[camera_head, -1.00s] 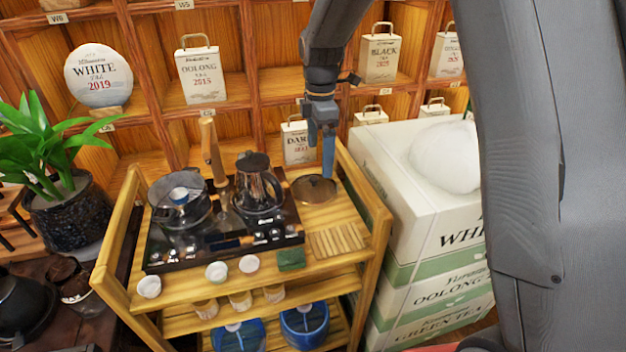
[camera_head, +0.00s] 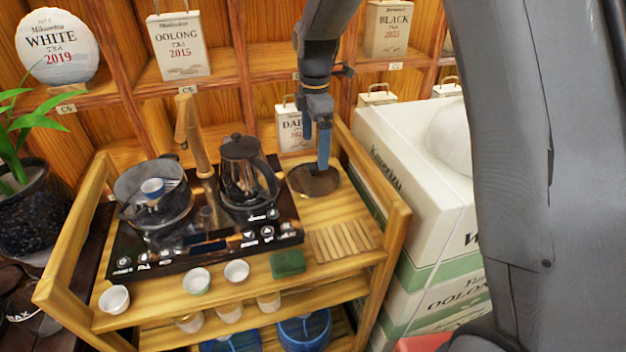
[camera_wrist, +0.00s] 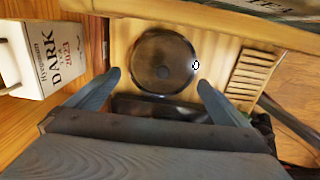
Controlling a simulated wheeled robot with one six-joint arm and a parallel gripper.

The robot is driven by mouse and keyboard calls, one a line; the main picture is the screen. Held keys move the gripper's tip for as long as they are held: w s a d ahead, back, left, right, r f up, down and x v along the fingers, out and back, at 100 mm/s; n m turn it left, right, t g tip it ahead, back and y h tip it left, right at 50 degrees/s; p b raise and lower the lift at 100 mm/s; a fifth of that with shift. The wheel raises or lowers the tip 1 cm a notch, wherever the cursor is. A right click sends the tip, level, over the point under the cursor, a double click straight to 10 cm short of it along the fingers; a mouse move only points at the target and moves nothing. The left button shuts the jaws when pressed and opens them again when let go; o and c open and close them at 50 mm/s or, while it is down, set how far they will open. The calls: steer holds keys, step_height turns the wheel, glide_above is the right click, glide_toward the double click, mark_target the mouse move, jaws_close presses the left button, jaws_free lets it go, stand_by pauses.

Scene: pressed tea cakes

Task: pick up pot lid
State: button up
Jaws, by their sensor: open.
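The pot lid (camera_head: 313,181) is a dark round glass disc with a brown tint, lying flat on the cart's wooden top at the right of the black tea tray. My gripper (camera_head: 316,160) is open and empty, pointing down over the lid. In the wrist view my gripper (camera_wrist: 157,80) has its two fingers spread, one on each side of the lid's near part. I cannot tell how high the fingertips are above the lid.
A kettle (camera_head: 247,178) and a glass pot (camera_head: 152,195) stand on the black tray (camera_head: 180,262). A slatted wooden rack (camera_head: 342,242) and a green block (camera_head: 288,264) are in front of the lid. The cart's side rail (camera_head: 375,185) and stacked boxes (camera_head: 420,160) are at right.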

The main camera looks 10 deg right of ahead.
mark_target(314, 166)
steer(key=f, duration=0.2)
steer(key=f+p, duration=0.1)
steer(key=f, duration=0.2)
steer(key=f+p, duration=0.1)
steer(key=f, duration=0.1)
steer(key=shift+s+a+f, duration=0.2)
steer(key=shift+s, duration=0.1)
